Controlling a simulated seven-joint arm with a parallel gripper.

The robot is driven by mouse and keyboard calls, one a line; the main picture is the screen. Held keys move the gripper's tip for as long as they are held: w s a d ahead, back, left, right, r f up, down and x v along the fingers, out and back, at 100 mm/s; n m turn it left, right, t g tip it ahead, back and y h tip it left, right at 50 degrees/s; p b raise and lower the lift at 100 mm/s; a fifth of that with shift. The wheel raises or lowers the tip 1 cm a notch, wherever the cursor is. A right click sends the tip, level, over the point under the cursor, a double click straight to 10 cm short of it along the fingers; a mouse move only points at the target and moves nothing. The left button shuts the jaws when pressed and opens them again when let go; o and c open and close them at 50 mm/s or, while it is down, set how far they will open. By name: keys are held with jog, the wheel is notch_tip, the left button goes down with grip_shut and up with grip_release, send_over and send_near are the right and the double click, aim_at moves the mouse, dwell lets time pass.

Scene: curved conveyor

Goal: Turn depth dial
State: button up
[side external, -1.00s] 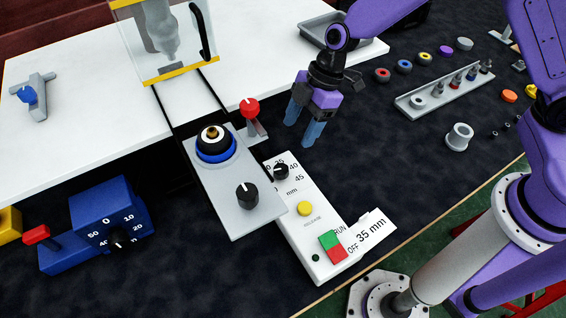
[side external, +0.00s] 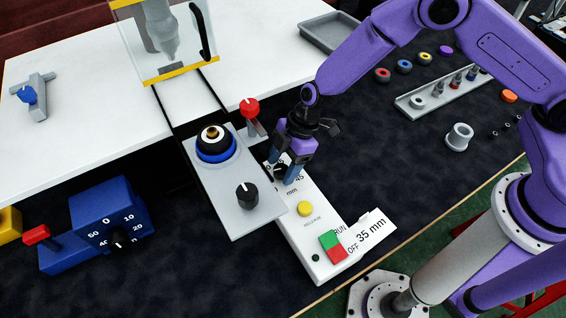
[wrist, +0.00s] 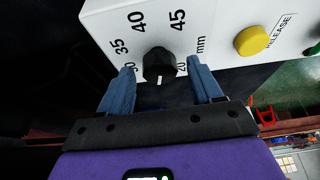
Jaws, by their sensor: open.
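The depth dial is a small black knob (wrist: 159,63) on a white panel (wrist: 215,25) with numbers such as 35, 40 and 45 and "mm" around it. In the side view the dial (side external: 281,172) is partly hidden by my gripper. My gripper (side external: 284,174) is low over the panel's upper end. In the wrist view its blue fingers (wrist: 163,76) are open, one on each side of the knob, with gaps between them and it. A white card reading "35 mm" (side external: 371,232) lies beside the panel's lower end.
The panel also has a yellow release button (side external: 305,208) and a green and red run/off switch (side external: 332,245). Left of it is a grey plate (side external: 225,190) with another black knob (side external: 247,195). A red-topped lever (side external: 249,108) stands close behind my gripper.

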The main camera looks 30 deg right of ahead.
jog(key=c, duration=1.1)
jog(key=shift+o, duration=0.2)
jog(key=shift+m, duration=0.3)
jog(key=m+t, duration=0.1)
jog(key=m, duration=0.3)
jog(key=shift+s+a+t, duration=0.1)
jog(key=shift+s+t, duration=0.05)
jog(key=shift+t, duration=0.25)
jog(key=m, duration=0.2)
jog(key=m+t+h, duration=0.1)
jog(key=m, duration=0.2)
jog(key=shift+s+a+t+h, duration=0.1)
jog(key=shift+t+h, duration=0.2)
jog(key=m, duration=0.2)
jog(key=m+h, duration=0.1)
jog(key=m, duration=0.2)
jog(key=shift+a+t+h, duration=0.1)
jog(key=shift+t+h, duration=0.2)
jog(key=shift+t, duration=0.1)
jog(key=shift+m+h, duration=0.9)
jog(key=shift+m, duration=1.6)
